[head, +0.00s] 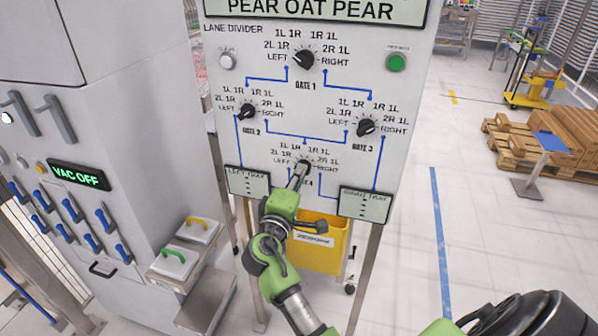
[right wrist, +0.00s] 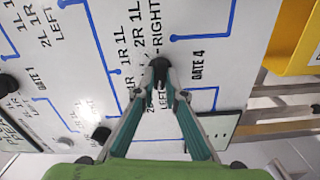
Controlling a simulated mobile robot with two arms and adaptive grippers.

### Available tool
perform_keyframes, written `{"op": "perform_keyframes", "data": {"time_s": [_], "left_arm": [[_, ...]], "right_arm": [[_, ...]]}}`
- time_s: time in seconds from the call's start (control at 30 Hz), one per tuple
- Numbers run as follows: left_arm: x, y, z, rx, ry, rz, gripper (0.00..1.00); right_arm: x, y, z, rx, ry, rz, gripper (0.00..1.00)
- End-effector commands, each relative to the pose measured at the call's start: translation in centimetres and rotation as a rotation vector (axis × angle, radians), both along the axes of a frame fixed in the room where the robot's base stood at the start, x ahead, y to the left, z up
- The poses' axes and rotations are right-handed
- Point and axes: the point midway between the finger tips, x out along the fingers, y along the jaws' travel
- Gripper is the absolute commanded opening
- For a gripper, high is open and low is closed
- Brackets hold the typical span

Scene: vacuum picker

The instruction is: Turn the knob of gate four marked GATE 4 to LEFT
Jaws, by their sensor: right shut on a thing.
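The gate four knob (right wrist: 159,65) is black and sits on the white panel (head: 400,100), at the lower middle in the head view. Its dial labels run from LEFT to RIGHT around it, and GATE 4 is printed beside it in the right wrist view. My right gripper (head: 302,172) is at this knob. In the right wrist view its two fingers (right wrist: 169,92) converge and are shut on the knob. The fingers hide part of the knob and some labels, so I cannot tell where it points. My left gripper is not in view.
Knobs for gate 1 (head: 303,59), gate 2 (head: 247,111) and gate 3 (head: 366,127) are above. LEFT TRAY (head: 248,182) and RIGHT TRAY (head: 364,205) displays flank my arm. A yellow bin (head: 318,250) is below. A grey cabinet reading VAC OFF (head: 79,175) stands left.

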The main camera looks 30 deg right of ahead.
Motion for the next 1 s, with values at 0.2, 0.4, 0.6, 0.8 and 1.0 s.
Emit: {"op": "perform_keyframes", "data": {"time_s": [0.2, 0.4, 0.6, 0.8, 1.0], "left_arm": [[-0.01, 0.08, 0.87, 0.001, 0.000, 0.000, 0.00], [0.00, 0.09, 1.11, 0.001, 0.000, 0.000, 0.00], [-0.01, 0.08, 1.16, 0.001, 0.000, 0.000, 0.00], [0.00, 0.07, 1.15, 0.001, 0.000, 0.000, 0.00], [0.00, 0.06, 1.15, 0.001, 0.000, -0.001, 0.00]], "right_arm": [[0.05, -0.09, 0.48, -0.074, 0.075, 0.000, 0.00], [0.07, -0.09, 0.42, -0.107, 0.113, 0.000, 0.00], [0.06, -0.09, 0.39, -0.117, 0.124, 0.000, 0.00], [0.07, -0.10, 0.40, -0.117, 0.124, -0.001, 0.00], [0.05, -0.10, 0.38, -0.116, 0.124, -0.001, 0.28]]}}
